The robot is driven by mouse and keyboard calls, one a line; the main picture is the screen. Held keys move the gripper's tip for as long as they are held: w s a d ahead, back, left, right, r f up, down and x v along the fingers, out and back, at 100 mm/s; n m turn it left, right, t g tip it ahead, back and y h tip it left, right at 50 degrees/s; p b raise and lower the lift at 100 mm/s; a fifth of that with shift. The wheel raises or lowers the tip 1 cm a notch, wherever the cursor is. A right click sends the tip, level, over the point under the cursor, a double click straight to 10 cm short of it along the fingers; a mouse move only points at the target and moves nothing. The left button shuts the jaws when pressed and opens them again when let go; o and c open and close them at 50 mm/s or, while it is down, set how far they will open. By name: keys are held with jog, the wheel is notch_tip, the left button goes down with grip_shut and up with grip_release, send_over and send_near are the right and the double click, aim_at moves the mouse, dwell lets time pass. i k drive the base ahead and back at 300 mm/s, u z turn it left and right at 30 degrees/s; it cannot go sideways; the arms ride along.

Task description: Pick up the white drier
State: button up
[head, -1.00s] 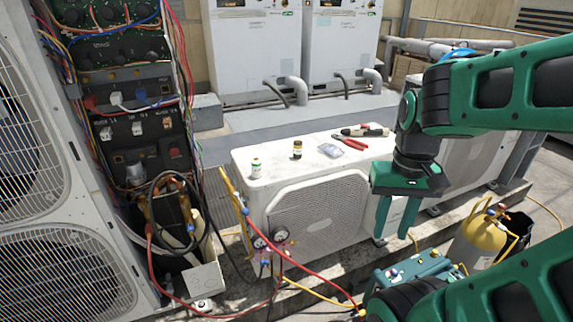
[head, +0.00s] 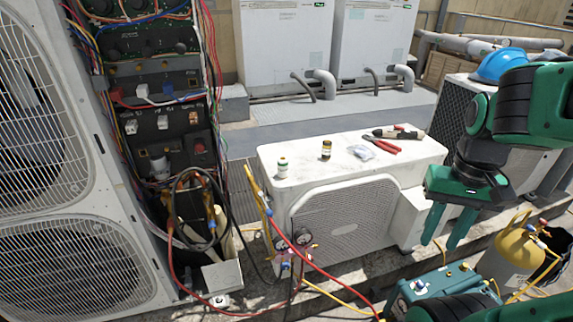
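A small white cylinder with green markings (head: 283,167), which looks like the white drier, stands upright on the left part of the top of a low white condenser unit (head: 300,180). My gripper (head: 442,243) points down in front of the unit's right end, well to the right of the white cylinder. Its two green fingers are apart with nothing between them.
Red-handled pliers (head: 386,147), a clear bag (head: 362,154) and a dark hand tool (head: 398,134) lie on the same top. Gauges with hoses (head: 303,238) hang at its front left. A teal machine (head: 432,291) and yellow cylinder (head: 515,250) stand at lower right.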

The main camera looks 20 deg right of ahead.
aim_at(283, 162)
jog(key=i, duration=0.9)
jog(key=u, duration=0.1)
